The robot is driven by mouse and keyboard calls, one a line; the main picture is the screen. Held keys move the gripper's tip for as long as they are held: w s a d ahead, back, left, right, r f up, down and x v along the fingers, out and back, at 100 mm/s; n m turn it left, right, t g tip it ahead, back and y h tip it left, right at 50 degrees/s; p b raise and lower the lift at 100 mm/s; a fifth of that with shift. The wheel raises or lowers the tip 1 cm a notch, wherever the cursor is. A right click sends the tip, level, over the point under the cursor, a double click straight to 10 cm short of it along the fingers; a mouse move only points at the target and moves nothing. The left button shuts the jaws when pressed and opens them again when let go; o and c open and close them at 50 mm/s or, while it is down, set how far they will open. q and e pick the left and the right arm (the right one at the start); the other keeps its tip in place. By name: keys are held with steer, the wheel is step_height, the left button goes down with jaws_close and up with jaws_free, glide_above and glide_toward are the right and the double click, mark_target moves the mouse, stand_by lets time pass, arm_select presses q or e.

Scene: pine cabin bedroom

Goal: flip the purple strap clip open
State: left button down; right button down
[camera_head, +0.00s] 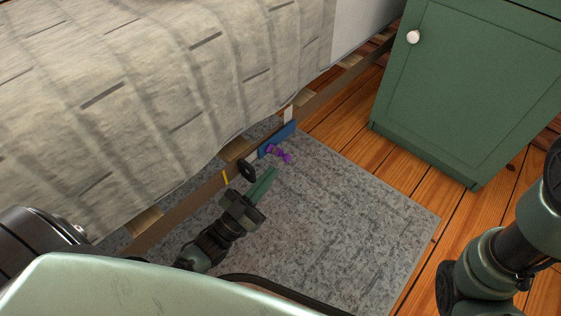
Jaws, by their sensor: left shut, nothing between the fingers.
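The purple strap clip (280,154) is small and sits by the bed's wooden side rail, just below a blue piece (278,138). Whether its lever is up or down is too small to tell. My left gripper (273,173) has green fingers that are shut and empty. Its tips point up toward the clip and appear just below it, with a small gap in the picture. The right arm comes in at the right edge, but its gripper is out of view.
The bed with a pale quilt (140,70) overhangs the wooden rail (180,208). A black round part (246,171) and a yellow strip (225,177) are by the rail. A grey rug (340,215) lies clear to the right. A green cabinet (465,90) stands at upper right.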

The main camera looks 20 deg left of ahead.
mark_target(279, 154)
arm_select(q)
steer(key=b+x, duration=0.1)
steer(key=x, duration=0.3)
steer(key=shift+w+d+r, duration=0.1)
steer(key=shift+w+r, duration=0.1)
steer(key=shift+w, duration=0.15)
